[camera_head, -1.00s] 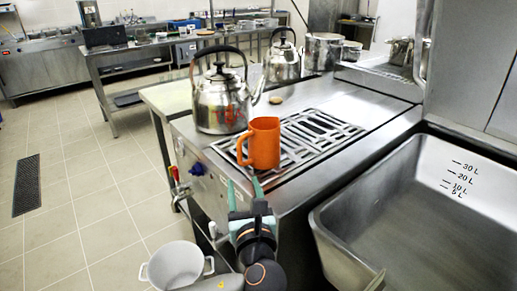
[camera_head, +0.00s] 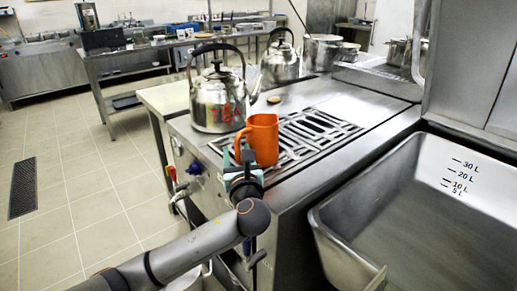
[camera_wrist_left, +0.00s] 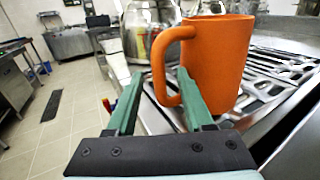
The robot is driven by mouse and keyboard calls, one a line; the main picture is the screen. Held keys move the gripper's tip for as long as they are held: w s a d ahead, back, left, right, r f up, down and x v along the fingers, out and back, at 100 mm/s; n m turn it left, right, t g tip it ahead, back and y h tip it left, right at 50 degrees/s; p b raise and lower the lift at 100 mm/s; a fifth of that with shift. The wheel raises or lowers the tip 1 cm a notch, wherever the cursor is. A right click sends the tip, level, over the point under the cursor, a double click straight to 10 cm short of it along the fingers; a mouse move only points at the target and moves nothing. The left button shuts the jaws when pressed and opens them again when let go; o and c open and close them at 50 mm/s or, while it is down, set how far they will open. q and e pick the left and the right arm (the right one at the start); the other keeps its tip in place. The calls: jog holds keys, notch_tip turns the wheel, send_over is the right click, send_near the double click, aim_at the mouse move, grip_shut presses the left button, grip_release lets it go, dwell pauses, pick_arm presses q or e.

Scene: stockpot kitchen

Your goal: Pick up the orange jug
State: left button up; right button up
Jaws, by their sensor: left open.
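The orange jug (camera_head: 263,140) stands upright on the stove's metal grate, with its handle toward the left. In the left wrist view the jug (camera_wrist_left: 222,62) is close ahead, and its handle (camera_wrist_left: 160,68) shows between the two green fingers. My left gripper (camera_head: 243,155) is open at the near left side of the jug. In the left wrist view the fingers of my left gripper (camera_wrist_left: 158,98) point at the handle, one on each side of its lower part. I cannot tell whether they touch it. My right gripper is not in view.
A steel kettle (camera_head: 217,104) stands just behind and left of the jug, and a second kettle (camera_head: 281,62) is farther back. A deep steel basin (camera_head: 420,215) is at the right. Red and blue knobs (camera_head: 194,168) stick out from the stove front.

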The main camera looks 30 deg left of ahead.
pick_arm(q)
jog(key=shift+c, duration=0.2)
grip_shut()
dwell(1.1)
